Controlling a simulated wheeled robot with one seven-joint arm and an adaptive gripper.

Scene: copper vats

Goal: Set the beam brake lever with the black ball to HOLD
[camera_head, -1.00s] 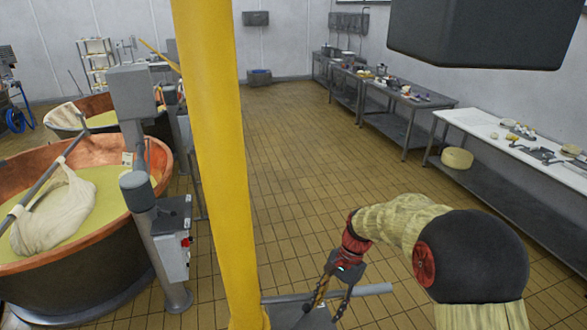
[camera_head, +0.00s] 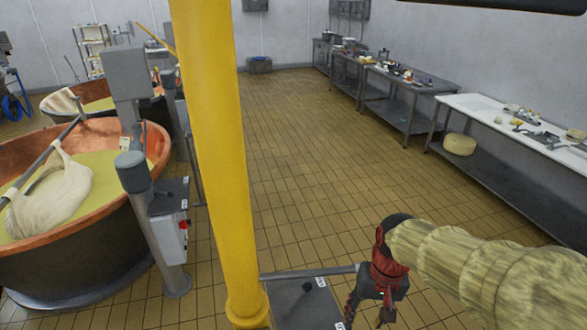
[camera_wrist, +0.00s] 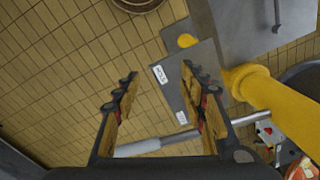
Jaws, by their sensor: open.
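A small black ball (camera_head: 307,286), which looks like the lever's knob, shows over a grey plate (camera_head: 285,305) at the bottom of the head view. The plate has two white labels, one on its upper right (camera_head: 320,282) and one lower down (camera_head: 340,325); I cannot read them surely. In the wrist view the plate (camera_wrist: 181,88) lies beyond my open fingers, with both labels between them. The ball is not clear there, perhaps behind the right finger. My gripper (camera_head: 370,312) is empty, to the right of the plate and apart from the ball.
A yellow post (camera_head: 215,160) stands just left of the plate. A grey horizontal bar (camera_head: 310,272) runs along the plate's far side, near my wrist. Copper vats (camera_head: 70,190) and a control box (camera_head: 170,225) stand at left, tables (camera_head: 405,92) at right. The middle floor is clear.

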